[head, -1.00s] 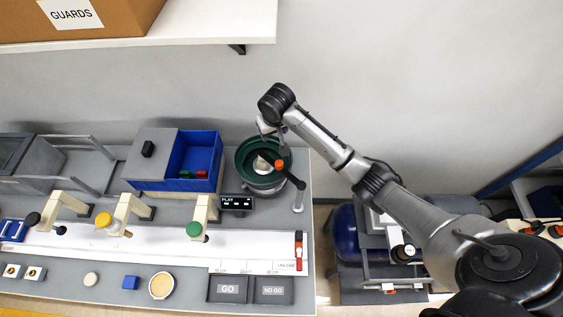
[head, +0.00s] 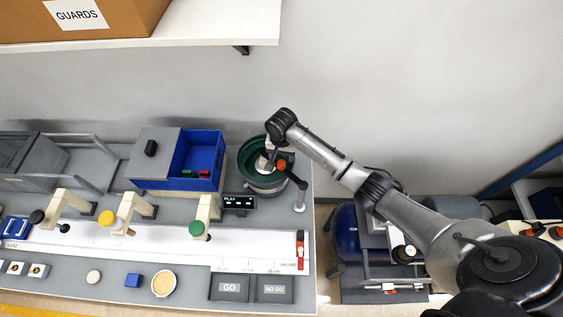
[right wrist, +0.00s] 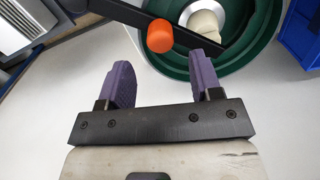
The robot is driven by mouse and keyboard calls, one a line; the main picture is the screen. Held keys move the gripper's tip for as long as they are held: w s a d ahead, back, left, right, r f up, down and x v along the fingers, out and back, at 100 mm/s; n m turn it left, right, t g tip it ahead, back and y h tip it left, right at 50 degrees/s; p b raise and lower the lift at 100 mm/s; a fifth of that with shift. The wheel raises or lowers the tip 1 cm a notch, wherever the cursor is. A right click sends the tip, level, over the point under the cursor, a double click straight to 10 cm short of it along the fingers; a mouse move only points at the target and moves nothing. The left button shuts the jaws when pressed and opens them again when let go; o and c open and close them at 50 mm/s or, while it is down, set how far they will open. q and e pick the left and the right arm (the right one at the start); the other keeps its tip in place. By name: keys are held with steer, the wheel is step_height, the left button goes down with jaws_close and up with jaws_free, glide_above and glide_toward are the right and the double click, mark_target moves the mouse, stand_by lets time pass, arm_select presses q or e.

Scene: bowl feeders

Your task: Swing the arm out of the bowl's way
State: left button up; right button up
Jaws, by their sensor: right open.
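The green bowl (head: 246,158) of the feeder stands at the right end of the bench and shows at the top of the right wrist view (right wrist: 262,50). A dark swing arm (head: 292,177) with an orange knob (head: 281,165) reaches from a post (head: 300,199) across the bowl. The orange knob (right wrist: 161,36) and the arm (right wrist: 200,42) lie just beyond my fingertips in the wrist view. My right gripper (right wrist: 163,72) is open and empty, its purple fingers apart, with the knob outside them. In the head view its fingers are hidden at the bowl. My left gripper is not in view.
A blue bin (head: 200,184) with small parts stands left of the bowl. A small PLAY display (head: 238,202) is in front of it. GO (head: 229,288) and NO GO (head: 275,290) trays lie at the front edge. A shelf (head: 200,38) overhangs at upper left.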

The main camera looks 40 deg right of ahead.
mark_target(281, 162)
steer(key=shift+f, duration=3.05)
steer(key=shift+c, duration=0.2)
jaws_close()
